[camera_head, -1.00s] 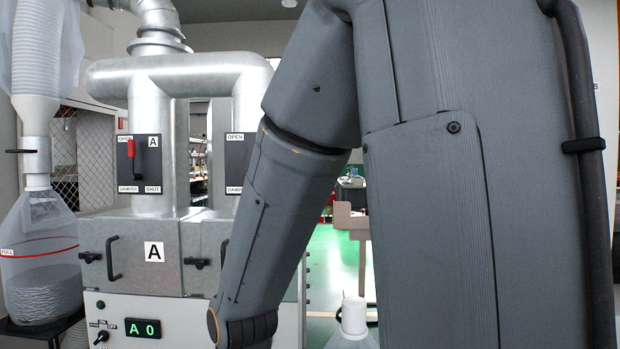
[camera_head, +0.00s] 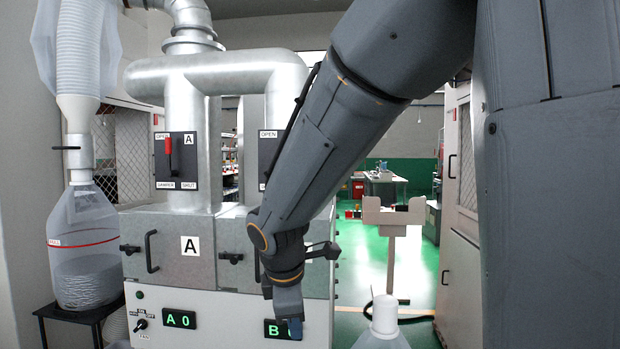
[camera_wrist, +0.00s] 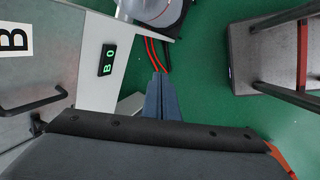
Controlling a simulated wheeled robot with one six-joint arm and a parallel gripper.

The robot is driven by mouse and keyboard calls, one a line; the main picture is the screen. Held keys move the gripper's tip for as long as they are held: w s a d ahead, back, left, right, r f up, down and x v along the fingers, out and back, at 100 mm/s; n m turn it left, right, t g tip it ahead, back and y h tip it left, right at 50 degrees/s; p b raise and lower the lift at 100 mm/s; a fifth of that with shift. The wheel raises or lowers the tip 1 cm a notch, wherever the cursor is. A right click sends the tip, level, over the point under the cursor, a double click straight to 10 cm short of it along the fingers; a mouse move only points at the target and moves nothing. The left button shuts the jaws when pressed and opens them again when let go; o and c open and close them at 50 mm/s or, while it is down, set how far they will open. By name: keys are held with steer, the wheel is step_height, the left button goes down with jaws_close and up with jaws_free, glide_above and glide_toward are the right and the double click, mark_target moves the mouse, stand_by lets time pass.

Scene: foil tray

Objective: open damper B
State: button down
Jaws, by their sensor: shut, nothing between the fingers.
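The damper B panel (camera_head: 267,158) stands on the right-hand duct in the head view. My arm covers most of it, and its lever is hidden. The box B label (camera_wrist: 12,40) and the green B 0 display (camera_wrist: 107,60) show in the wrist view. In the head view the B display (camera_head: 275,331) is partly covered by my gripper (camera_head: 294,328). My gripper is shut and empty, low in front of the cabinet. Its closed fingers (camera_wrist: 158,80) also show in the wrist view over the green floor, apart from any handle.
The damper A panel (camera_head: 175,160), with a red upright lever, is on the left duct. A dust bottle (camera_head: 84,250) stands at left. A white jug (camera_head: 383,325) stands right of my gripper. Door handles (camera_head: 151,252) stick out from the boxes.

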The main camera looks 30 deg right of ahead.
steer(key=w+d+r+n+t+h, duration=0.1)
steer(key=w+d+r+n+t, duration=0.1)
steer(key=r+n, duration=0.3)
steer(key=w+d+r+n+t+h+p, duration=0.1)
steer(key=w+r+n, duration=0.4)
steer(key=r, duration=0.9)
steer(key=w+d+r+n+t+h, duration=0.2)
steer(key=r+n, duration=0.4)
steer(key=r, duration=0.4)
steer(key=shift+w+d+r+n+t+h, duration=0.25)
steer(key=shift+w+d+n+h, duration=0.2)
steer(key=shift+w+d, duration=0.8)
steer(key=shift+f, duration=0.1)
steer(key=w+d+f+p, duration=0.1)
steer(key=w+d+p, duration=0.2)
steer(key=w+d, duration=0.2)
steer(key=shift+w+d, duration=0.2)
steer(key=shift+w, duration=1.1)
steer(key=shift+f, duration=0.1)
steer(key=shift+d, duration=0.1)
